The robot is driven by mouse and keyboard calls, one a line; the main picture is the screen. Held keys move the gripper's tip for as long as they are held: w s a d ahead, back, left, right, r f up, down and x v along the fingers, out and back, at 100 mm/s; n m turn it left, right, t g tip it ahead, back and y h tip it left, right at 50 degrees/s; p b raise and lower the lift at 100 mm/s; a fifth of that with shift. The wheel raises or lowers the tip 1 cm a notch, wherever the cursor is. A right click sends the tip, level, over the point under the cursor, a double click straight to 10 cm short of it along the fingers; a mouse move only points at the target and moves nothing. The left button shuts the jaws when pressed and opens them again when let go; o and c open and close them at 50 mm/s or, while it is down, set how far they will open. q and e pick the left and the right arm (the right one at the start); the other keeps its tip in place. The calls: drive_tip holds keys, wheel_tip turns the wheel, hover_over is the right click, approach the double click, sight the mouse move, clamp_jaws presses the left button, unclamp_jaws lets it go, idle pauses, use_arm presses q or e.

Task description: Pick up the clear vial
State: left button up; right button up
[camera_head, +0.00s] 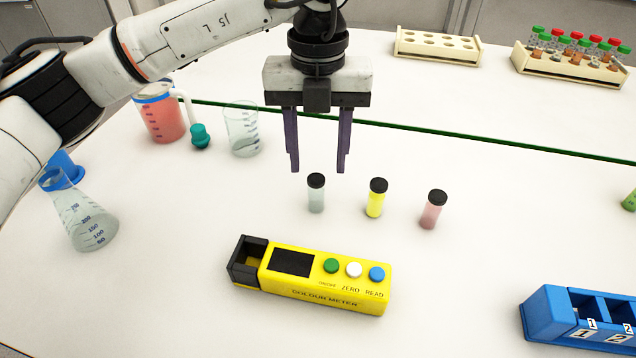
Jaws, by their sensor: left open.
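The clear vial (316,196) has a black cap and stands upright on the white table. It is the leftmost of three vials in a row. A yellow vial (375,200) and a pink vial (432,212) stand to its right, both upright with black caps. My left gripper (317,168) points straight down with its two dark fingers apart and nothing between them. In the picture its fingertips are just above the clear vial's cap, one to each side; the exact height gap is hard to tell. My right gripper is not in view.
A yellow colour meter (330,280) lies in front of the vials. A beaker (243,130), a jug of red liquid (162,118) and a flask (88,220) stand at left. A blue numbered rack (545,315) is at right front; tube racks (437,47) (570,70) stand at the back.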

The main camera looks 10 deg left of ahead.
sight(316, 178)
use_arm(q)
wheel_tip(316, 178, down, 7)
drive_tip(key=shift+s+a+f+p, duration=0.1)
drive_tip(key=shift+s+f+p, duration=0.05)
drive_tip(key=shift+p, duration=0.5)
drive_tip(key=shift+c, duration=0.6)
clamp_jaws()
